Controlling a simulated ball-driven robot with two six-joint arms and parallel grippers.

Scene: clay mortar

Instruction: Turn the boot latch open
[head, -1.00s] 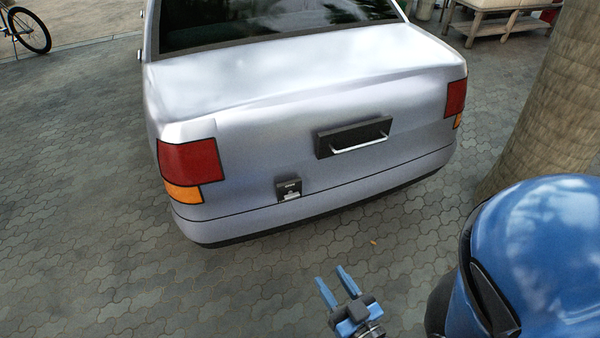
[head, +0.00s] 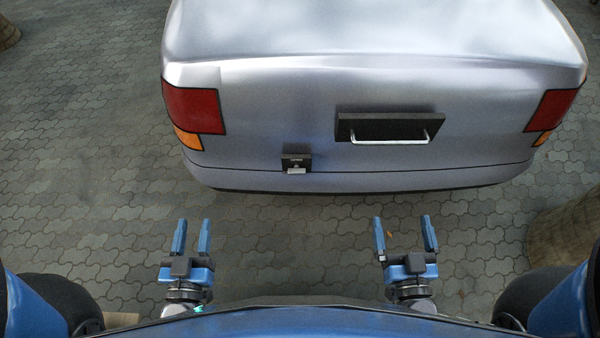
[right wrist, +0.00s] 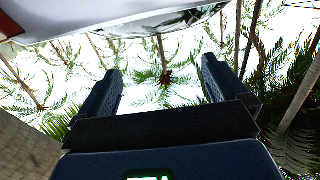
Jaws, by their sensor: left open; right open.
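The boot latch (head: 296,162) is a small dark block with a pale tab at its lower edge, low on the silver car's rear, left of centre. Right of it a black plate (head: 388,127) carries a silver bar handle (head: 390,139). My left gripper (head: 192,222) is open and empty, below and left of the latch, apart from the car. My right gripper (head: 402,220) is open and empty, below the handle and right of the latch, also apart. In the right wrist view its open fingers (right wrist: 161,75) hold nothing; the latch is not seen there.
The silver car (head: 260,120) fills the upper part of the head view, its rear facing me. Bare paving (head: 300,235) lies between the car and my body. A tree trunk (head: 570,225) stands at the right.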

